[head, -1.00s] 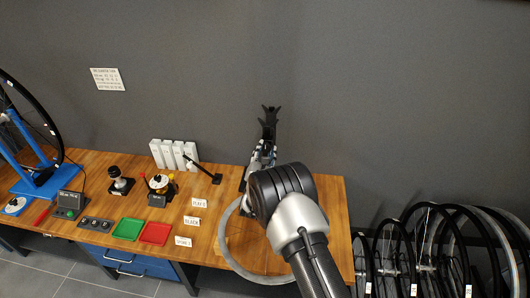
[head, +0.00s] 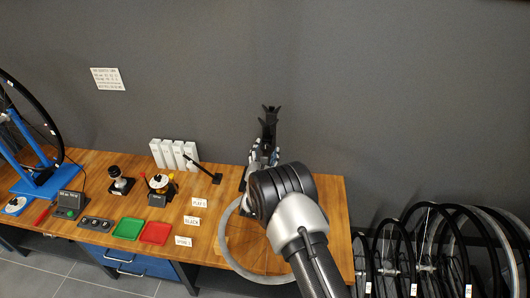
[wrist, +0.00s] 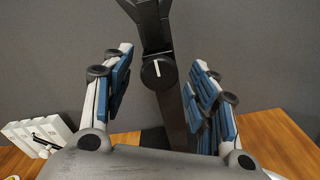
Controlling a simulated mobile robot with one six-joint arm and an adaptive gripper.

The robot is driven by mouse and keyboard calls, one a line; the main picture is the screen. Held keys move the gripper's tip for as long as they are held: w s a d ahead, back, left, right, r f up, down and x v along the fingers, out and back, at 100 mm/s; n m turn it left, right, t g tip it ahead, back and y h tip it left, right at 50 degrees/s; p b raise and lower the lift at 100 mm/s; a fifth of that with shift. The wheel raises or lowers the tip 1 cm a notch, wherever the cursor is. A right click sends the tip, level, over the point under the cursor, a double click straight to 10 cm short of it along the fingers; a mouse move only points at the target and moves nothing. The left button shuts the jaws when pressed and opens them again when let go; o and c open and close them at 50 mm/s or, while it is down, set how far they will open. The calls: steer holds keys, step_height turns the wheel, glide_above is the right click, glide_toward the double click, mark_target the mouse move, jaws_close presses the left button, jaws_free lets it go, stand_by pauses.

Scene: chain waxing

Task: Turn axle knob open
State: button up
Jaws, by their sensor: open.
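The axle knob (wrist: 158,74) is a round black knob with a white line mark, on the black upright stand in the wrist view. Its mark points nearly straight up, tilted slightly. My gripper (wrist: 160,85) is open, with one blue-padded finger on each side of the knob and the stand. I see no finger touching the knob. In the head view the stand (head: 270,122) rises at the back of the bench with its forked top. My gripper (head: 258,158) is in front of it there, partly hidden by my arm, and the knob cannot be made out.
A grey wheel rim (head: 228,252) lies at the bench's front right, partly behind my arm. White boxes (head: 172,154), a black angled bar (head: 203,169), label cards (head: 192,220), and green (head: 128,229) and red trays (head: 155,233) are to the left. Wheels (head: 430,250) stand at right.

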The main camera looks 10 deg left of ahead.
steer(key=shift+s, duration=0.1)
steer(key=s, duration=1.1)
steer(key=shift+s+a, duration=0.2)
steer(key=shift+s, duration=0.2)
steer(key=shift+r, duration=0.1)
